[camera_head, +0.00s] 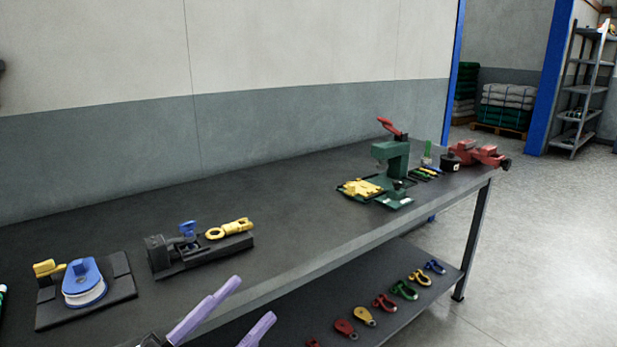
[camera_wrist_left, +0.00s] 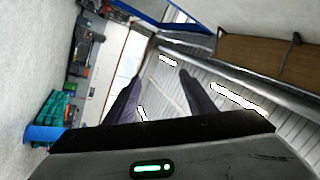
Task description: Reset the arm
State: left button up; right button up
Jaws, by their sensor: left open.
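My left gripper (camera_head: 228,318) shows at the bottom of the head view, with two purple fingers spread apart and nothing between them. It is in front of the workbench's near edge. In the left wrist view the same gripper (camera_wrist_left: 155,85) has its two dark fingers apart, with only the distant ceiling and wall behind them. My right gripper is not in either view.
A long dark workbench (camera_head: 300,233) runs along the wall. On it are a blue pulley block (camera_head: 82,280), a black vise-like fixture (camera_head: 180,262), a green press (camera_head: 392,160) and a red vise (camera_head: 478,154). Shackles and pulleys lie on the lower shelf (camera_head: 420,312).

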pick_arm(q)
jog(key=a+f+n+t+y, duration=0.1)
jog(key=a+f+n+y, duration=0.3)
jog(key=f+n+y, duration=0.7)
jog(key=s+a+f+n+g, duration=0.1)
jog(key=s+f+n+g, duration=0.1)
jog(key=s+f, duration=0.4)
jog(key=s+a+f+n+g+y, duration=0.1)
jog(key=s+f+g, duration=0.3)
jog(key=f, duration=0.8)
jog(key=s+a+f+n+g, duration=0.1)
jog(key=s+f+n+g, duration=0.2)
jog(key=s+f, duration=0.5)
notch_tip(320, 180, down, 2)
jog(key=shift+n+y, duration=0.3)
jog(key=shift+y, duration=0.1)
jog(key=shift+c, duration=0.3)
